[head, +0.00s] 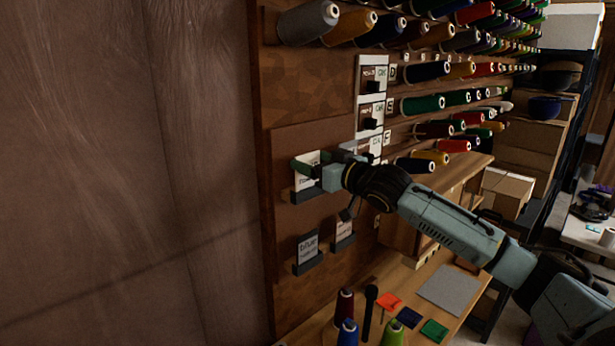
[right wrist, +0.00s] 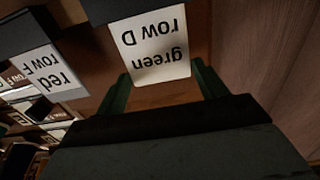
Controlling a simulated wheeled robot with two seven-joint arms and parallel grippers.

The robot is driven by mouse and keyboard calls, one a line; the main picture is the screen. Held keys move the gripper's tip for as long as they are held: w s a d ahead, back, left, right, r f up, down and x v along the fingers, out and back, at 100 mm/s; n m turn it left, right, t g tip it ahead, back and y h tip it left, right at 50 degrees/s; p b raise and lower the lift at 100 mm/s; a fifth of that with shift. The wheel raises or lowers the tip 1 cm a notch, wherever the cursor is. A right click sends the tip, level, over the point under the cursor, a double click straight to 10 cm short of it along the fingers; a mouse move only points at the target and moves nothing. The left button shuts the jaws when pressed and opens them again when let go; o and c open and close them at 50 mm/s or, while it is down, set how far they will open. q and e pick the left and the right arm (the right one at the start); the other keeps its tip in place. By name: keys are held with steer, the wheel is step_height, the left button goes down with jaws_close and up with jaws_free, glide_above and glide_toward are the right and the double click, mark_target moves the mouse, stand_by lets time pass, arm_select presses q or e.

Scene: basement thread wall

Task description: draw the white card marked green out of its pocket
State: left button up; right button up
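The white card (right wrist: 152,50) reads "green row D" upside down in the right wrist view. Its far part sits in a dark pocket (right wrist: 125,8) on the board. In the head view the card (head: 304,180) shows partly behind my right gripper, above its dark pocket (head: 308,195). My right gripper (right wrist: 163,84) is open, with one green finger to each side of the card's free end. It also shows at the board in the head view (head: 320,162). I see no grip on the card, and I cannot tell whether a finger touches it. My left gripper is not in view.
A "red row F" card (right wrist: 48,76) sits beside the green one. Below are more pocketed cards, one at lower left (head: 307,246) and one to its right (head: 344,229). Thread spools (head: 424,104) project from the wall at right. A bench (head: 405,318) with spools and colored squares lies below.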

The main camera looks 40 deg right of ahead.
steer(key=shift+c, duration=1.4)
steer(key=shift+r, duration=0.15)
step_height(320, 180, up, 5)
steer(key=p, duration=0.3)
step_height(320, 180, up, 4)
steer(key=shift+f, duration=0.15)
